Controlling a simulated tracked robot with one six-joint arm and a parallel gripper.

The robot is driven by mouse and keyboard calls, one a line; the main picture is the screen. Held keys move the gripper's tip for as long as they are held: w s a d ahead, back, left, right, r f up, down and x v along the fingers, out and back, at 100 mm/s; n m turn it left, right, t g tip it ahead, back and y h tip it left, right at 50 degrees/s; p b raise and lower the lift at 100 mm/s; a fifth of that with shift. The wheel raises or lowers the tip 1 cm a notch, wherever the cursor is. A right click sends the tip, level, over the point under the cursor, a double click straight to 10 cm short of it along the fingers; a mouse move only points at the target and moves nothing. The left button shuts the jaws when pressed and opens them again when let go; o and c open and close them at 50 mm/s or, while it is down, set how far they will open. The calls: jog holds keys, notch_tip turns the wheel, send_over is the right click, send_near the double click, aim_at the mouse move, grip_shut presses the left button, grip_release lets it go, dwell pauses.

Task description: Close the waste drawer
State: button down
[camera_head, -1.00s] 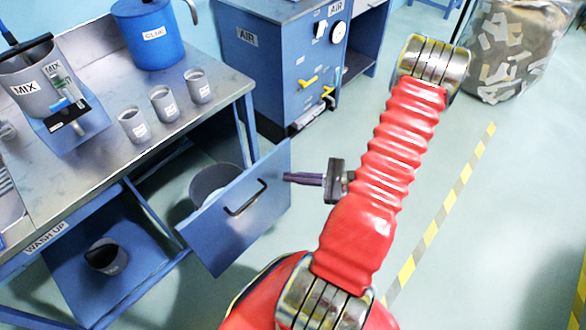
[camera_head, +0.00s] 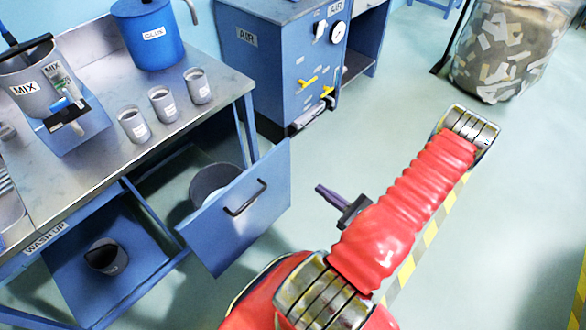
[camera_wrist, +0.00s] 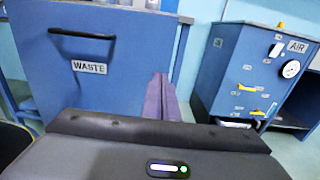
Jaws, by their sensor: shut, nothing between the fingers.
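The waste drawer (camera_head: 238,212) is a blue front with a black bar handle, pulled out from under the steel-topped bench. A grey bin (camera_head: 217,183) stands behind its front. In the wrist view the drawer front (camera_wrist: 125,85) fills the left half, with its WASTE label and dark handle. My gripper (camera_head: 321,190) is to the right of the drawer front in the head view, apart from it. In the wrist view its purple fingers (camera_wrist: 160,84) are together and empty, pointing along the right part of the drawer front.
The blue AIR cabinet (camera_head: 270,60) stands behind the drawer, with clear floor between. The bench (camera_head: 90,165) carries several grey cups, a blue GLUE pot (camera_head: 150,35) and a MIX container (camera_head: 35,80). A bag of scraps (camera_head: 505,50) stands at the far right.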

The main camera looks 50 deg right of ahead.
jog(key=shift+w, duration=0.15)
send_near(285, 164)
jog(key=w, duration=0.5)
jog(key=shift+a+r, duration=0.15)
jog(key=shift+r, duration=0.05)
jog(key=shift+w, duration=0.7)
